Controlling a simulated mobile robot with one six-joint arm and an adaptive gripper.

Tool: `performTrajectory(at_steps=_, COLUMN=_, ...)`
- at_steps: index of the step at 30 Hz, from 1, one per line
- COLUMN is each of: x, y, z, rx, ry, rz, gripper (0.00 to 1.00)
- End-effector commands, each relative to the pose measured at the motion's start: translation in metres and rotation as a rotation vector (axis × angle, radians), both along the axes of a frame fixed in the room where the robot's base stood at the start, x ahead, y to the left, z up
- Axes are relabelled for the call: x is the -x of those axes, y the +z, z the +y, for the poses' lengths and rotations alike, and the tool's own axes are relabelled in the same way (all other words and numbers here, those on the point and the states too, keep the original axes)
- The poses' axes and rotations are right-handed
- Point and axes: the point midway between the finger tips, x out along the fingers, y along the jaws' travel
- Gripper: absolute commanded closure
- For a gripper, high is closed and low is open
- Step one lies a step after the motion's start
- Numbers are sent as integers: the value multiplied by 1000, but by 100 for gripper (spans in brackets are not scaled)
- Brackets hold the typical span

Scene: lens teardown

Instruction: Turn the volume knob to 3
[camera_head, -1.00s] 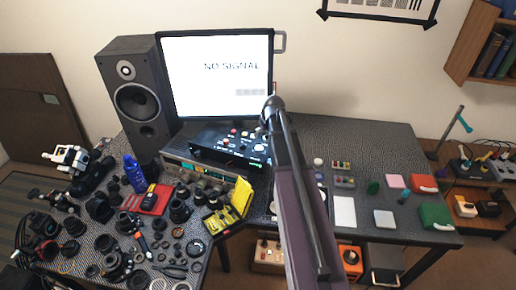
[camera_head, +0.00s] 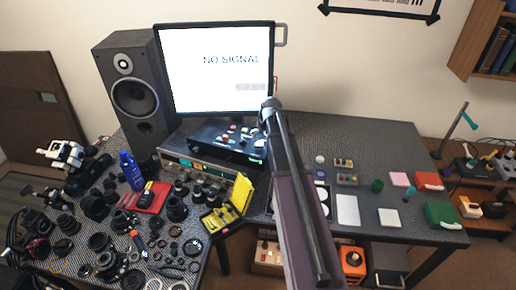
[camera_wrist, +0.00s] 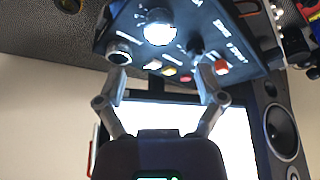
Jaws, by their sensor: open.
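A black control box (camera_head: 227,138) with knobs and coloured buttons sits in front of the monitor, on top of a grey instrument. In the wrist view, the box (camera_wrist: 235,40) appears upside down at the top. It has a large bright silver knob (camera_wrist: 158,27), a dark ringed knob (camera_wrist: 119,54), a black knob (camera_wrist: 196,48) and red and yellow buttons. I cannot read which knob is volume or its setting. My gripper (camera_wrist: 162,82) is open and empty, its fingertips spread near the box's edge, apart from the large knob.
The monitor (camera_head: 218,68) stands close behind the box, with a speaker (camera_head: 132,88) to its left. Lens parts and tools crowd the table's left side. An open yellow case (camera_head: 232,203) stands in front. The back right of the table (camera_head: 360,140) is clear.

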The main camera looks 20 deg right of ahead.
Motion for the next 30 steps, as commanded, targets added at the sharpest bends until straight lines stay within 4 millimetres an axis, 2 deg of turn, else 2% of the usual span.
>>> performTrajectory(at_steps=1, x=-3, y=-8, z=0, rx=0, ry=0, rz=0, gripper=12)
performTrajectory(at_steps=18, x=-21, y=-53, z=-1, rx=0, ry=0, rz=0, gripper=12)
performTrajectory(at_steps=30, x=-29, y=-72, z=-2, rx=1, ry=-1, rz=0, gripper=12)
